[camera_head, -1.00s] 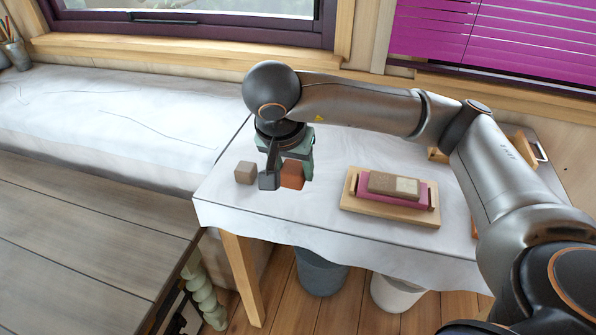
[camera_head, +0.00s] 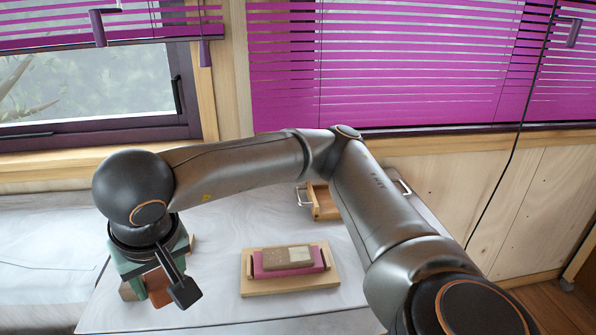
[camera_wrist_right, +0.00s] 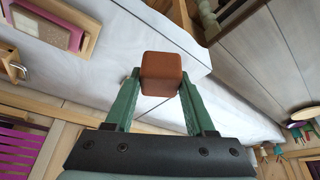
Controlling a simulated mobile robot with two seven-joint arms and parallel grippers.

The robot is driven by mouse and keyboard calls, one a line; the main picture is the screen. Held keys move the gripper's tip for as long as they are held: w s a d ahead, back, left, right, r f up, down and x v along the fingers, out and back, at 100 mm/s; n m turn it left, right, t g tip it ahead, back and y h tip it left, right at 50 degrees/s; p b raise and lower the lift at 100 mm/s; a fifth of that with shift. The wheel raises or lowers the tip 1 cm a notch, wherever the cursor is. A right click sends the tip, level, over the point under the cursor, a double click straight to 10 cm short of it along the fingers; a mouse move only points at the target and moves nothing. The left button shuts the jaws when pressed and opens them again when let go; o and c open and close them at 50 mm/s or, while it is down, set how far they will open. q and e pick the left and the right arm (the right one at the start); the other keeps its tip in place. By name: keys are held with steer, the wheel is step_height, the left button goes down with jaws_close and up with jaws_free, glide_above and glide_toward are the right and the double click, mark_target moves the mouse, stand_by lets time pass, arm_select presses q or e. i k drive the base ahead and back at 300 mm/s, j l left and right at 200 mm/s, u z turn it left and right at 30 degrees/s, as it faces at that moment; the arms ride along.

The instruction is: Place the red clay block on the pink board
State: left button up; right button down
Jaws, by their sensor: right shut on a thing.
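The red clay block (camera_wrist_right: 161,74) is a reddish-brown cube between the fingertips of my right gripper (camera_wrist_right: 160,88) in the wrist view. My right gripper (camera_head: 160,284) is shut on it. In the head view the block (camera_head: 157,286) is partly hidden by the gripper and a dark wrist part. The pink board (camera_head: 261,270) lies in a light wooden tray (camera_head: 292,287) to the right of the gripper. A brown and pale two-tone block (camera_head: 287,257) rests on the board. The board also shows at the wrist view's upper left (camera_wrist_right: 77,38). My left gripper is out of view.
A wooden box with metal handles (camera_head: 324,204) stands farther back, partly behind my arm. The cloth between gripper and tray is clear.

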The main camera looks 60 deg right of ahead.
mark_target(299, 255)
steer(key=l+z, duration=0.35)
steer(key=i+z, duration=0.15)
steer(key=z, duration=0.25)
steer(key=i+l+z, duration=0.15)
steer(key=z, duration=0.2)
steer(key=l, duration=0.1)
